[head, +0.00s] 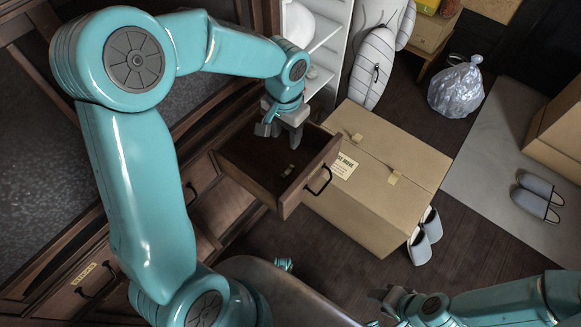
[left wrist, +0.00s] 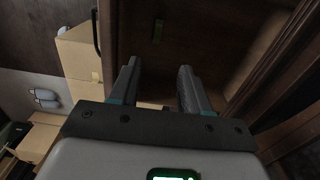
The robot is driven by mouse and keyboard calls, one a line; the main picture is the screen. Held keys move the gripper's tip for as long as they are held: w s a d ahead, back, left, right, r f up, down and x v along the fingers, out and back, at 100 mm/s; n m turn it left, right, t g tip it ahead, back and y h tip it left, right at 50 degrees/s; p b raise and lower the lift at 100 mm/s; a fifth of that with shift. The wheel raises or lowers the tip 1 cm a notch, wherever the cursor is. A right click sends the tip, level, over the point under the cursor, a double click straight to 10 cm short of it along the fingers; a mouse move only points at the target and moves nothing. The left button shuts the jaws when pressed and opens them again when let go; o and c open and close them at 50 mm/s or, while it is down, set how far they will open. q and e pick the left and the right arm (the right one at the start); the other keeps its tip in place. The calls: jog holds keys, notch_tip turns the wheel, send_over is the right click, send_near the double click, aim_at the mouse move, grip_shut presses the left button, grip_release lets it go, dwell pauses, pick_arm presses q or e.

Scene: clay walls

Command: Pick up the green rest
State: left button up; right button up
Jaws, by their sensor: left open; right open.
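A small oblong object (head: 288,170) lies on the floor of the open drawer (head: 245,182). It also shows in the left wrist view (left wrist: 158,30), between and beyond my fingers. Its colour is too dark to tell, so I cannot say whether it is the green rest. My left gripper (head: 279,132) is above the far part of the drawer, open and empty. Its two fingers (left wrist: 158,78) stand apart in the left wrist view, with the object clear of them. My right gripper (head: 378,308) is low at the bottom right, away from the drawer, open, with nothing seen in it.
The drawer's front with a black handle (head: 318,180) faces a closed cardboard box (head: 400,170) close by. A dark wooden cabinet (head: 205,180) stands left of the drawer. White shelves (head: 325,50) rise behind. Slippers (head: 427,235) lie beside the box. Dark floor is free in front.

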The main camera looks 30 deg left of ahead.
pick_arm(q)
jog(key=b, duration=0.2)
send_over(287, 172)
notch_tip(287, 172, down, 10)
jog(key=shift+a+f, duration=0.1)
jog(key=shift+a, duration=0.05)
jog(key=f+b, duration=0.1)
jog(key=f, duration=0.4)
jog(key=shift+d+f+b, duration=0.15)
jog(key=shift+d+b, duration=0.05)
jog(key=shift+b, duration=0.1)
grip_shut()
